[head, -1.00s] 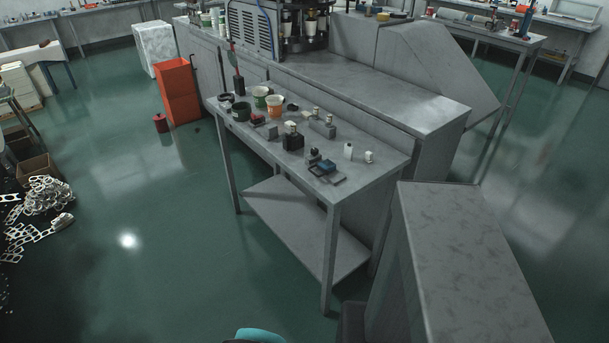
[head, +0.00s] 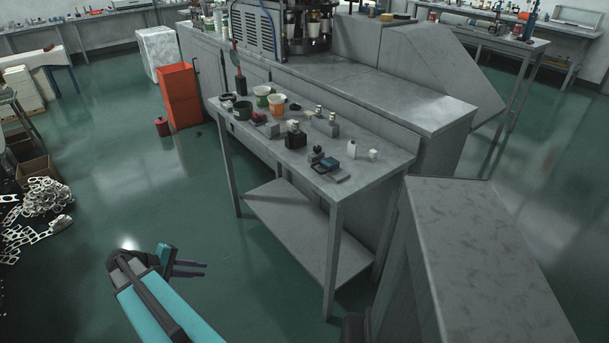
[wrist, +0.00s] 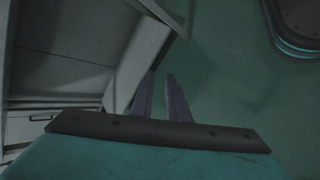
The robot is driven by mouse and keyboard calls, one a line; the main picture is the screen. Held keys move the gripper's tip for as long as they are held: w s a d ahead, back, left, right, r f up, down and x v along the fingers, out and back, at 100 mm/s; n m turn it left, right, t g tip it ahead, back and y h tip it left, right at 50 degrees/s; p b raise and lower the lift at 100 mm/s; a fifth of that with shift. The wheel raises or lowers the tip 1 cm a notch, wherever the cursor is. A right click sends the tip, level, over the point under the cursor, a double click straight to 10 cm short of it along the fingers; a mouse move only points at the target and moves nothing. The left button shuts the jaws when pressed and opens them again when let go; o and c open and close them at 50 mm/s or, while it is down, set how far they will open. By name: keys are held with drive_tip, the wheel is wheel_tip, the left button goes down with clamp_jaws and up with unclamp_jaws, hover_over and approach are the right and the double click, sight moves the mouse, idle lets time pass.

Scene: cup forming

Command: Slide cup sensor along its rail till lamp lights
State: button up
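My gripper (head: 206,269) is at the lower left of the head view, over the floor and left of the grey work table (head: 375,162), well apart from it. Its two dark fingers have a narrow gap between them, with nothing held. In the wrist view the gripper (wrist: 160,76) points at the floor. Small devices stand on the table: a black block (head: 295,140), a grey block with small posts (head: 328,128), and a dark and blue device (head: 328,165). I cannot tell which is the cup sensor, its rail or the lamp.
Green (head: 263,91) and orange (head: 277,105) cups stand at the table's far left. A large machine (head: 253,30) is behind. A grey cabinet (head: 480,240) stands at the right, and a red bin (head: 180,95) at the back left.

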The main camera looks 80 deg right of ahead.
drive_tip(key=s+d+r+m+g+h+b, duration=0.1)
drive_tip(key=s+d+r+m, duration=0.1)
drive_tip(key=s+d+r, duration=0.35)
drive_tip(key=s+d+r+m+g+b, duration=0.1)
drive_tip(key=s+d+r+g, duration=0.1)
drive_tip(key=d+r, duration=0.5)
drive_tip(key=s+d+r+m+g+b, duration=0.1)
drive_tip(key=s+d+r+m+g, duration=0.1)
drive_tip(key=s+d+r, duration=0.2)
drive_tip(key=s+d+r+m+g+y, duration=0.1)
drive_tip(key=s+d+r, duration=0.4)
drive_tip(key=s+r, duration=0.5)
drive_tip(key=shift+m+g+b, duration=0.35)
drive_tip(key=shift+m+g, duration=0.25)
drive_tip(key=shift+m, duration=0.4)
drive_tip(key=shift+s, duration=0.15)
